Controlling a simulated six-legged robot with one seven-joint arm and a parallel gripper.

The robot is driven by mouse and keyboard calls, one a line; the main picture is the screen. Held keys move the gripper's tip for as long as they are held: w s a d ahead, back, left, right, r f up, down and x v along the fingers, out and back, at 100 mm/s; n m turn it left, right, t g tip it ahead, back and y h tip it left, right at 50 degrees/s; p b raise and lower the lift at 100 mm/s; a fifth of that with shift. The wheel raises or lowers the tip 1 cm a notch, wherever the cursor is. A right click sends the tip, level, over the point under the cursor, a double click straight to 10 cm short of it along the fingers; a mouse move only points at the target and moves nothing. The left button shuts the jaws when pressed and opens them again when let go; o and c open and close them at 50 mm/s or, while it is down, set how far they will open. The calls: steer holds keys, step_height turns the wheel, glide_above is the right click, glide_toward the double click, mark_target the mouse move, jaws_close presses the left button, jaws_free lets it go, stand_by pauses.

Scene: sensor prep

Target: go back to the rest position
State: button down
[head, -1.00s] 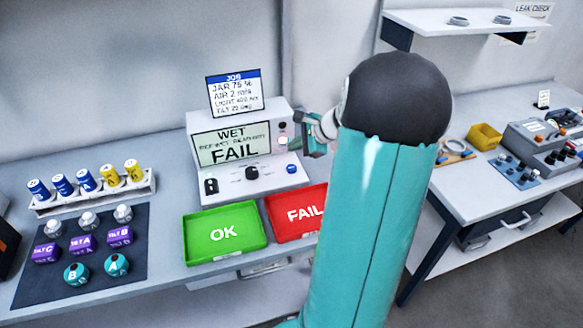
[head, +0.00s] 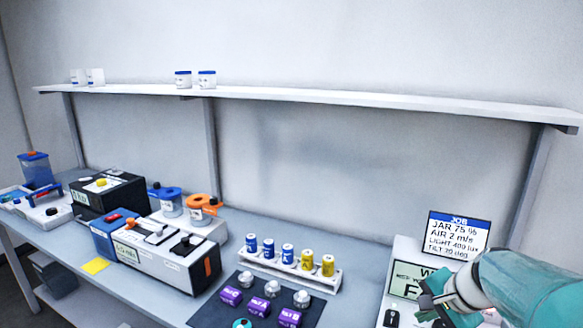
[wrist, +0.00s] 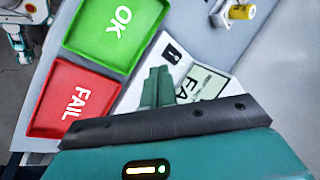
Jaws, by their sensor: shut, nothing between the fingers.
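My gripper (head: 430,303) is at the lower right of the head view, in front of the tester with the display (head: 405,277), and covers part of it. My teal arm comes in from the right edge. In the wrist view my gripper's fingers (wrist: 158,84) are together, with nothing seen between them. Beyond them lie the tester's white front (wrist: 205,82), the green OK tray (wrist: 112,38) and the red FAIL tray (wrist: 72,98). Both trays look empty.
A job card (head: 457,236) stands on the tester. A rack of blue and yellow cylinders (head: 288,271) and a dark mat (head: 240,310) with several small parts are left of my gripper. Boxed instruments (head: 165,250) fill the bench further left. A long shelf (head: 320,98) runs above.

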steer(key=s+a+r+n+h, duration=0.2)
steer(key=s+a+r+n, duration=0.2)
steer(key=s+a+n, duration=0.9)
steer(key=shift+s+a, duration=0.35)
steer(key=shift+a, duration=0.65)
steer(key=shift+a, duration=0.15)
stand_by(0.6)
